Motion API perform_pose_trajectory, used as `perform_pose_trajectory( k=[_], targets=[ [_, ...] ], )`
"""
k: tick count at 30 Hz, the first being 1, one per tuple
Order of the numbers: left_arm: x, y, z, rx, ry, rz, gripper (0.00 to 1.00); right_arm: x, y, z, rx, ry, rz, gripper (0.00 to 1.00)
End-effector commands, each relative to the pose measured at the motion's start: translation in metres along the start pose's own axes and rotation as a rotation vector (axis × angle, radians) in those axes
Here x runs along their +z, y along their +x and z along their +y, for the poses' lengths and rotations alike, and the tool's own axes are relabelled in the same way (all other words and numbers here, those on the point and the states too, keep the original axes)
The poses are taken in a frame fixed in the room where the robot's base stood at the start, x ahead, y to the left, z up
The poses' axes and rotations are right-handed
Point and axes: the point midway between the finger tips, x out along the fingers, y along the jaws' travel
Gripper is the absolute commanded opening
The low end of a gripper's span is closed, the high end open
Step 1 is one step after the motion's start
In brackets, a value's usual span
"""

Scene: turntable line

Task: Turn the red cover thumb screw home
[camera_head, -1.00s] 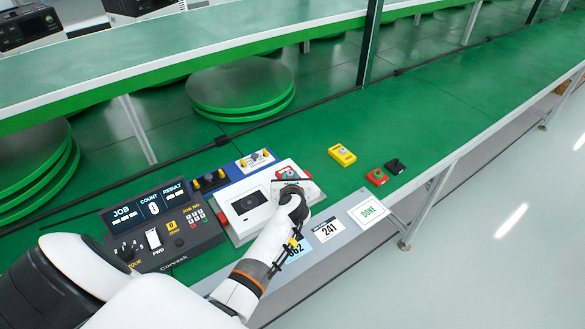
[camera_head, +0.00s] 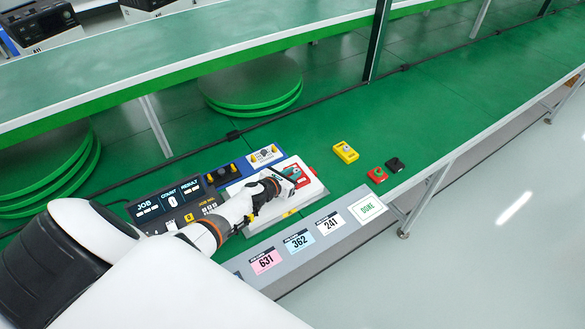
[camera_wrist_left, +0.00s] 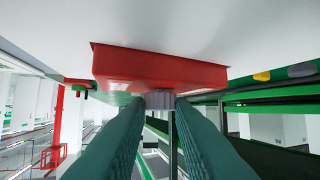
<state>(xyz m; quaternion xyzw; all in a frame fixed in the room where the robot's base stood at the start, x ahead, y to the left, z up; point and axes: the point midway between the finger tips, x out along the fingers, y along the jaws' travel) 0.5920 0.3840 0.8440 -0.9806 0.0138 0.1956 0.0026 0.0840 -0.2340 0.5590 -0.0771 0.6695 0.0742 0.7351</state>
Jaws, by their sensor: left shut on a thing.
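A red cover (camera_head: 306,174) sits on the white machine (camera_head: 315,194) and shows partly behind my left gripper (camera_head: 287,181) in the head view. In the left wrist view the red cover (camera_wrist_left: 160,70) is a shallow block against a white surface, with a short grey screw (camera_wrist_left: 160,99) standing out from its face. The green-padded fingers of my left gripper (camera_wrist_left: 160,108) close in on both sides of this screw, and it is shut on it. How deep the screw sits cannot be told. My right gripper is not in view.
A dark control panel (camera_head: 142,206) with displays stands left of the machine. A yellow button box (camera_head: 345,152), a red one (camera_head: 377,174) and a black one (camera_head: 395,164) sit on the green belt to the right. Numbered cards (camera_head: 299,241) lie along the front edge.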

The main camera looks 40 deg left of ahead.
Motion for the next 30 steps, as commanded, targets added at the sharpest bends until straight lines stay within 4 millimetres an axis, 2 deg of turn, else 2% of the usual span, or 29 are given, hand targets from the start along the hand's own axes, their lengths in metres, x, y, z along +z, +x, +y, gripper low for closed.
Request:
perform_pose_trajectory(
  k=[14, 15, 19, 30],
  targets=[
    [-0.0009, 0.0001, -0.0022, 0.011, 0.007, 0.001, 0.00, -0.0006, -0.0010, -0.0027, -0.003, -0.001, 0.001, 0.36],
    [-0.0010, 0.0001, -0.0021, 0.011, 0.007, 0.001, 0.23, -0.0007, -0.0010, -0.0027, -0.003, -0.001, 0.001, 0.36],
    [-0.0010, 0.0002, -0.0018, 0.012, 0.007, 0.001, 0.44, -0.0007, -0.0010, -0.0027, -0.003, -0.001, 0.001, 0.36],
    [-0.0013, -0.0050, -0.0012, 0.013, 0.007, 0.001, 0.44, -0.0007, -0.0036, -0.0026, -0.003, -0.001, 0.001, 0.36]
  ],
)
